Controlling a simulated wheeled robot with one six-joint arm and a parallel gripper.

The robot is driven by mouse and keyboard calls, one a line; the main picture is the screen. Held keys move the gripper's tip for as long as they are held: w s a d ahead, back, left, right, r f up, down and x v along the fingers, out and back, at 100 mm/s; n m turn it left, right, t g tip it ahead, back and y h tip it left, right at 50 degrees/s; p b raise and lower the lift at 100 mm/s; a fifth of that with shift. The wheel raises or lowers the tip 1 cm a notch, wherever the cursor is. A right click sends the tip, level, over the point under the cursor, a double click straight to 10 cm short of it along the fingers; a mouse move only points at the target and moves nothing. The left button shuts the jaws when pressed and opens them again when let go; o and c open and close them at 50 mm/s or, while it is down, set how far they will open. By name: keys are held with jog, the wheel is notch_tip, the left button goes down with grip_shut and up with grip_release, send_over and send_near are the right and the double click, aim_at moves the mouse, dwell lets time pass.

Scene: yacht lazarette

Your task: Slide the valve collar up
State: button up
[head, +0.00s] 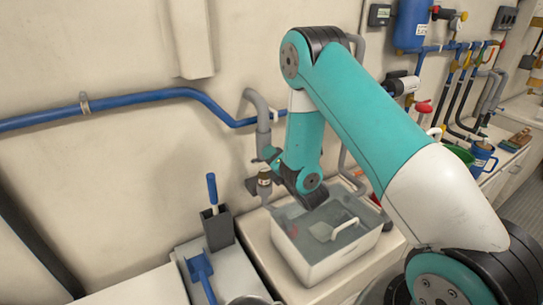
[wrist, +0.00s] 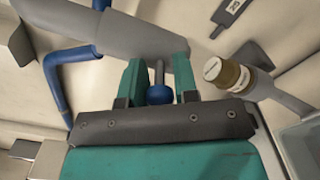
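My gripper (wrist: 160,68) is at the grey wall pipe (head: 263,138), which runs across the top of the wrist view. Its two teal fingers stand apart on either side of a blue ball knob (wrist: 159,94) on a thin grey stem (wrist: 159,71). The fingers are very close to the knob; contact is not clear. A brass fitting with a pale cap (wrist: 228,74) is right of the fingers. I cannot tell which part is the valve collar.
A white basin (head: 305,268) with a scoop in it stands below my gripper. A dark holder (head: 217,230) with a blue-handled tool is to its left. A blue pipe (head: 140,97) runs along the wall. Valves and hoses crowd the right side.

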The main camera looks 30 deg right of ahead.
grip_shut()
jog(key=f+b, duration=0.1)
jog(key=b, duration=0.2)
jog(key=shift+f, duration=0.15)
jog(key=shift+r, duration=0.2)
jog(key=o, duration=0.5)
grip_release()
